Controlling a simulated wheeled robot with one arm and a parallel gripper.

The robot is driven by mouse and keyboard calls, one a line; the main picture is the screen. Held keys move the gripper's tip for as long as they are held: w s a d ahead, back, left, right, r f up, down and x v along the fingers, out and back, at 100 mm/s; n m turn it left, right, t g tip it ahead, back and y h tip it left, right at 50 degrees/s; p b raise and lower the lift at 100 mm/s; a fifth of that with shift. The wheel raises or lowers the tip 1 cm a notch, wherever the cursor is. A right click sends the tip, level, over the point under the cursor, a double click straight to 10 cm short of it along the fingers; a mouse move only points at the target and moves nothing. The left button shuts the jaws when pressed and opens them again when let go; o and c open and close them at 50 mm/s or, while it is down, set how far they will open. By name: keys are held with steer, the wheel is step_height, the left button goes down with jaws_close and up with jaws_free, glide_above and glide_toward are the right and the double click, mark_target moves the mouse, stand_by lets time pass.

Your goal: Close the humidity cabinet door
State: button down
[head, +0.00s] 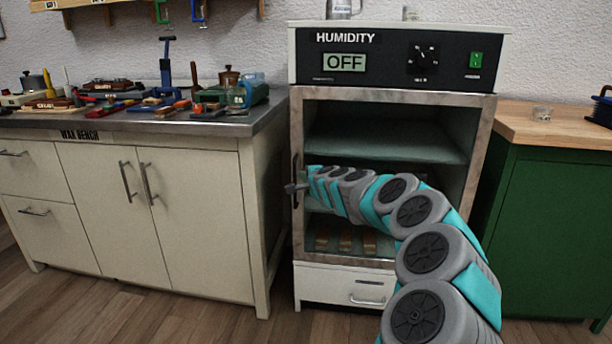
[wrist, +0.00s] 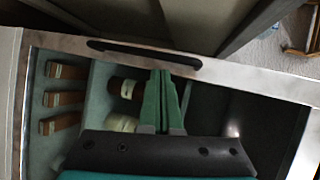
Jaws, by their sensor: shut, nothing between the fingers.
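The humidity cabinet (head: 306,68) stands in the middle of the head view under a panel reading HUMIDITY and OFF. Its metal-framed glass door (head: 400,96) lies across the front opening and looks shut or nearly so; I cannot tell if a small gap is left. The black door handle (head: 295,178) is on the left side and also shows in the wrist view (wrist: 125,48). My gripper (head: 290,188) is at the handle side. In the wrist view its green fingers (wrist: 161,75) are together and empty, tips close to the handle; contact is unclear.
Wooden blocks (wrist: 60,98) and rounded containers (wrist: 125,88) show inside the cabinet. A wax bench (head: 200,190) with tools stands close on the left. A green cabinet (head: 545,220) with a wooden top is on the right. A drawer (head: 340,287) is below the door.

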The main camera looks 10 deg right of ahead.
steer(key=s+a+r+n+g+y, duration=0.1)
steer(key=s+a+r+n+y, duration=0.25)
steer(key=s+a, duration=0.5)
steer(key=s+a+r+n+g+y, duration=0.2)
steer(key=s+a+r+n, duration=0.15)
steer(key=s+a, duration=0.55)
steer(key=s+a+f+n+g, duration=0.3)
steer(key=s+n, duration=0.2)
steer(key=s, duration=0.6)
steer(key=s+d+f+n+g+h, duration=0.15)
steer(key=s+f, duration=0.25)
steer(key=s, duration=0.4)
steer(key=s+d+f+n+g, duration=0.1)
steer(key=s+f+n+g, duration=0.25)
steer(key=s, duration=0.45)
steer(key=s+d+f+g+h, duration=0.2)
steer(key=s+d, duration=0.4)
steer(key=s, duration=0.4)
steer(key=s+d+f+g+h, duration=0.3)
steer(key=s+d, duration=0.3)
steer(key=s, duration=0.5)
steer(key=shift+s+d+f, duration=0.2)
steer(key=shift+s+f, duration=0.1)
steer(key=shift+f, duration=0.5)
